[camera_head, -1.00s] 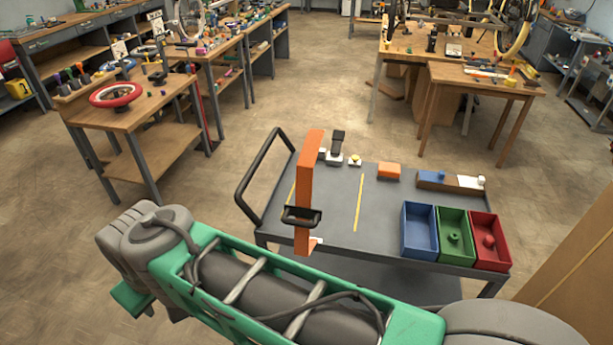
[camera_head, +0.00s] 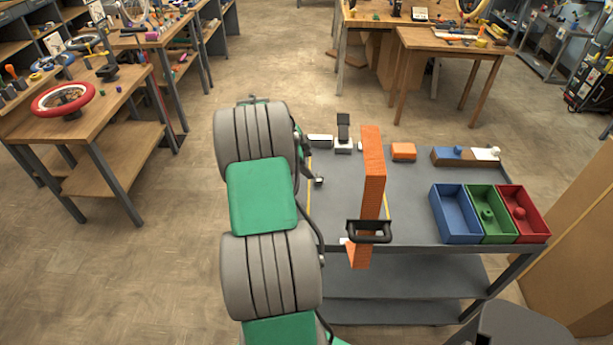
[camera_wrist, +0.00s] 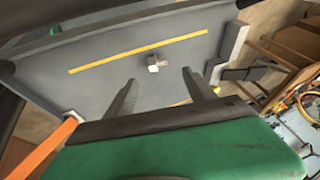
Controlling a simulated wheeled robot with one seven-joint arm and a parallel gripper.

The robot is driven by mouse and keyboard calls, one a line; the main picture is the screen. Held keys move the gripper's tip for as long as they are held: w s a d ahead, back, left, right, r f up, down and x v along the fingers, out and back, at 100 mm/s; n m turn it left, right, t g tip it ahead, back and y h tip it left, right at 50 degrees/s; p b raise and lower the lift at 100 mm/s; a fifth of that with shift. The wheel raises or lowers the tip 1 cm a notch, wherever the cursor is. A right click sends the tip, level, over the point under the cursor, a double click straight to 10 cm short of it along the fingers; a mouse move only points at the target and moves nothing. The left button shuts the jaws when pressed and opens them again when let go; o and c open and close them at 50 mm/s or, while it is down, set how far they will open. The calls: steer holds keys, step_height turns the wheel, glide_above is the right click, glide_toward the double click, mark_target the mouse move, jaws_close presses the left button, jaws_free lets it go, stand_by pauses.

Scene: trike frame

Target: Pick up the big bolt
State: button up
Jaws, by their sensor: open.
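A short bolt (camera_wrist: 153,63) with a pale grey head lies on the grey cart top in the wrist view, near the long yellow line. My gripper (camera_wrist: 159,77) is open, its two dark fingers spread apart, with nothing between them. In the picture the bolt shows just beyond the fingertips, between them; the fingers look apart from it. In the head view a small dark piece with a light end (camera_head: 319,181), just right of my arm, may be the same bolt. My arm covers the cart's left part there.
An orange upright (camera_head: 372,175) with a black handle stands at the cart's front. A black-and-white device (camera_head: 344,140) and an orange block (camera_head: 403,151) stand at the back. Blue (camera_head: 456,232), green (camera_head: 490,236) and red (camera_head: 525,232) bins line the right. The cart's middle is mostly clear.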

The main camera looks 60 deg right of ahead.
mark_target(320, 177)
steer(key=p+x, duration=0.1)
steer(key=x, duration=0.4)
steer(key=p+x, duration=0.1)
steer(key=x, duration=0.2)
steer(key=shift+s+p, duration=0.3)
jaws_close()
